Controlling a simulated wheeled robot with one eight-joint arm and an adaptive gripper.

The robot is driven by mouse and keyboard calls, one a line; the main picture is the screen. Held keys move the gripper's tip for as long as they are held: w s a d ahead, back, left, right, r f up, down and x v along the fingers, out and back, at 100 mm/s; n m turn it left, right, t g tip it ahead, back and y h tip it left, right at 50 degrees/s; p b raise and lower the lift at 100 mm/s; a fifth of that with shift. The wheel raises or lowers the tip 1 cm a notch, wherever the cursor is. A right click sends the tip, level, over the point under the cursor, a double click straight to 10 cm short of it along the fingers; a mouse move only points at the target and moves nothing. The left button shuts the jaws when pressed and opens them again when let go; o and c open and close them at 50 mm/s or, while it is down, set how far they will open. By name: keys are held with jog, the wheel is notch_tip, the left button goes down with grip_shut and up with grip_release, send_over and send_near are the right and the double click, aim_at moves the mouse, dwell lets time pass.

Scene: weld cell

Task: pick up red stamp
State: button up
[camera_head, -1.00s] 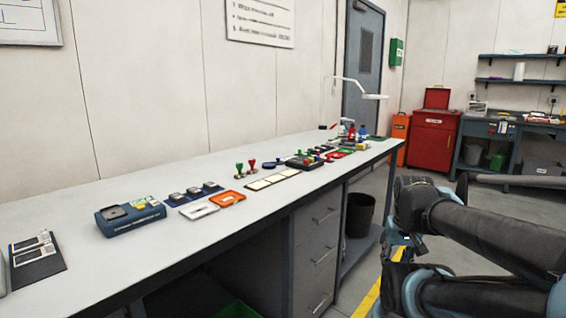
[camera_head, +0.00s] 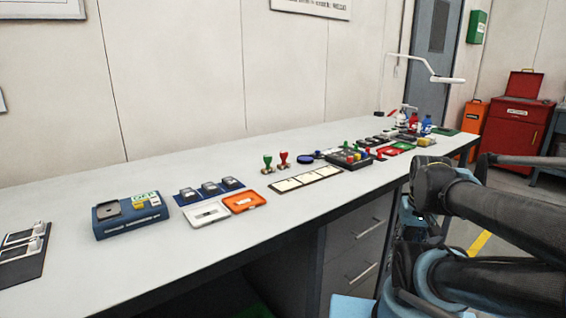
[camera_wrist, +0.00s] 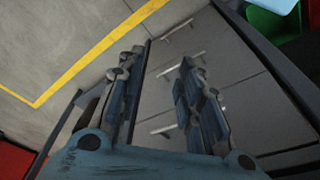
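A red stamp (camera_head: 284,159) stands upright on the workbench (camera_head: 120,176), just right of a green stamp (camera_head: 268,162) of the same shape. It is left of a round blue pad and behind a strip of pale cards. My gripper (camera_wrist: 162,60) shows in the wrist view with its two fingers apart and nothing between them. It points down past the bench drawers and the floor. In the head view my arm is at the right, in front of the bench and well away from the red stamp.
Orange tray (camera_head: 244,202), white tray (camera_head: 208,215), blue device (camera_head: 130,216) and several dark stampers on a blue mat lie left of the stamps. A lamp (camera_head: 430,70) overhangs the far end. Bare bench lies behind the stamps.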

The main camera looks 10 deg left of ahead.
jog(key=o, duration=0.3)
jog(key=shift+o, duration=0.4)
jog(key=shift+a+r+n, duration=0.15)
jog(key=shift+a+r, duration=0.05)
jog(key=shift+r, duration=0.45)
jog(key=shift+a+r+n, duration=0.15)
jog(key=shift+a+r, duration=0.05)
jog(key=shift+r, duration=0.4)
jog(key=w+a+r+n, duration=0.3)
jog(key=w+a+r, duration=0.3)
jog(key=w+r, duration=0.3)
notch_tip(320, 180, up, 20)
jog(key=n+g+y, duration=0.1)
jog(key=n+g, duration=0.1)
jog(key=n, duration=0.6)
send_over(284, 152)
jog(key=d, duration=0.1)
jog(key=f, duration=1)
jog(key=a+f, duration=0.1)
jog(key=f, duration=0.5)
jog(key=shift+w+a, duration=0.1)
jog(key=shift+w, duration=0.05)
